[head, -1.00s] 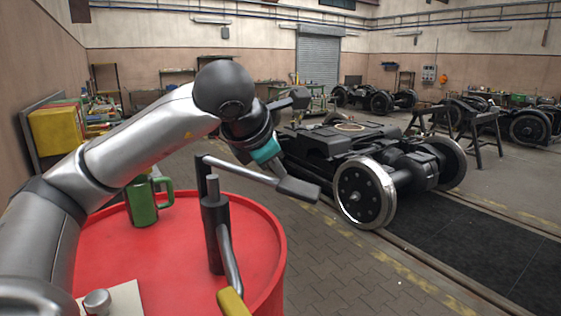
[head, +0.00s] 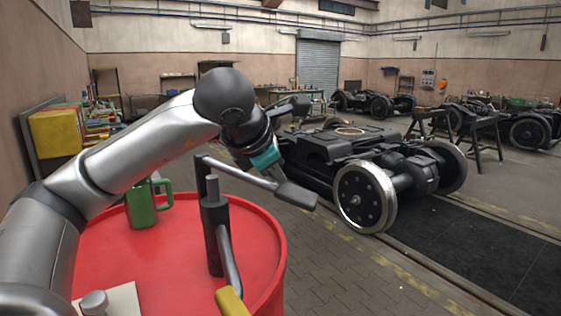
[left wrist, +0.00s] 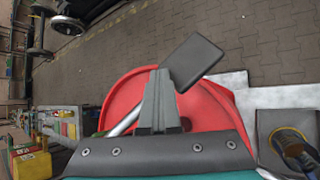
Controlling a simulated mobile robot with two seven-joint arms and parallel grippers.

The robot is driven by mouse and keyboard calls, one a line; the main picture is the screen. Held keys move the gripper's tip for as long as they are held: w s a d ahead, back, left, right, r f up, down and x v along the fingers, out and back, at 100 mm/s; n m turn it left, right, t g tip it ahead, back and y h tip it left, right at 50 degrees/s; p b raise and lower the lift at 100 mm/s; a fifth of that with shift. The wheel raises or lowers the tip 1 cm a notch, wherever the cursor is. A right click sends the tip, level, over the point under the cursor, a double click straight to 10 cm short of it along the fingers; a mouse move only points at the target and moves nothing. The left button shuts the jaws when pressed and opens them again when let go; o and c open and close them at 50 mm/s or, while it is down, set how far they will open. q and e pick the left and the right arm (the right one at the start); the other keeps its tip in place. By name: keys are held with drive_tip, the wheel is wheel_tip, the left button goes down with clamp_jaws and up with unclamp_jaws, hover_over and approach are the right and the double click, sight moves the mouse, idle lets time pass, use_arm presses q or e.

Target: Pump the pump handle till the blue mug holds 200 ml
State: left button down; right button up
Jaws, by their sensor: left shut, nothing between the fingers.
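The pump stands on a red drum (head: 262,240), with a dark upright body (head: 214,228). Its pump handle (head: 297,195) is a metal lever sloping down to the right to a flat dark grip, which also shows in the left wrist view (left wrist: 192,62). My left gripper (head: 281,181) is shut and empty, its fingertips at the grip's near side; I cannot tell if they touch it. The fingers show in the left wrist view (left wrist: 161,76). The pump's spout ends in a yellow tip (head: 231,301) at the bottom edge. The blue mug and my right gripper are not in view.
A green mug (head: 148,203) stands on the drum behind my left arm. A pale sheet (head: 122,299) lies at the drum's near left. A bogie with steel wheels (head: 365,197) stands beyond to the right. Paved floor lies between.

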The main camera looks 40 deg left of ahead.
use_arm(q)
drive_tip(key=shift+f, duration=0.25)
drive_tip(key=shift+r, duration=0.2)
drive_tip(key=shift+r+p, duration=2.8)
drive_tip(key=shift+r, duration=0.4)
drive_tip(key=shift+r, duration=0.1)
wheel_tip(320, 180, up, 5)
drive_tip(key=p, duration=0.4)
drive_tip(key=shift+a, duration=0.1)
drive_tip(key=shift+s+f, duration=0.1)
drive_tip(key=shift+f, duration=0.1)
